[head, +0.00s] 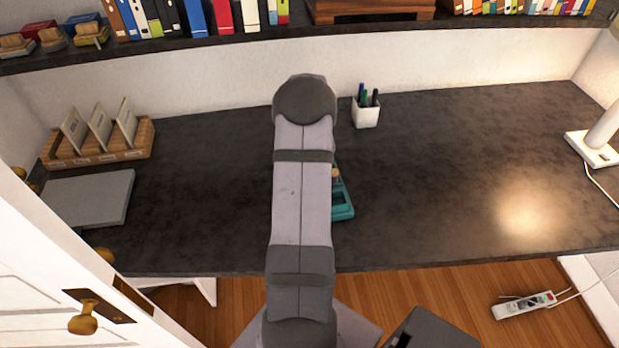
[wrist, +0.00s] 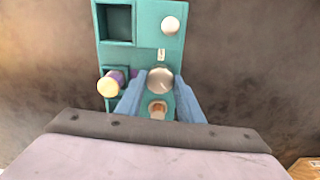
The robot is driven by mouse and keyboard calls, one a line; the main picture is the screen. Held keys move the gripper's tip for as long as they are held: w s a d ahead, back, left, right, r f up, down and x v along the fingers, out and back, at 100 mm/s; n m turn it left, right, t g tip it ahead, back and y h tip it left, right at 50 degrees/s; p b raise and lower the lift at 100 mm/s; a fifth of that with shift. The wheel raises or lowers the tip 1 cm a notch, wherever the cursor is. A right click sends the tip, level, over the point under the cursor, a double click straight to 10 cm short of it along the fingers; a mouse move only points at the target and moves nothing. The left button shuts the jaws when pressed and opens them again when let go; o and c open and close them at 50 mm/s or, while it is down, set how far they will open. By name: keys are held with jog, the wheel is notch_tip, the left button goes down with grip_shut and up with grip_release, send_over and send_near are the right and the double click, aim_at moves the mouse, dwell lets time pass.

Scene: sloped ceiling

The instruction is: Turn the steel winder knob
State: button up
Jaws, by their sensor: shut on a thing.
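A teal device lies on the dark desk, mostly hidden behind my arm in the head view (head: 343,208); the wrist view shows more of its teal panel (wrist: 146,52). The steel winder knob (wrist: 160,76), round and shiny, sits on the panel's lower right part. My gripper (wrist: 159,86) has its two blue fingers on either side of this knob and is shut on it. A small copper-coloured part (wrist: 157,108) shows between the fingers. The gripper is hidden by my arm in the head view.
On the panel, a cream-topped purple knob (wrist: 108,86) stands close left of the fingers, with a pale round knob (wrist: 170,25) and an open compartment (wrist: 117,20) above. A pen cup (head: 366,110) stands behind the device. The desk's right side is clear up to a lamp (head: 594,148).

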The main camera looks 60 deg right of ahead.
jog(key=o, duration=1.1)
jog(key=shift+c, duration=0.2)
jog(key=shift+r, duration=0.1)
jog(key=shift+r+b, duration=1.05)
jog(key=shift+r, duration=2.55)
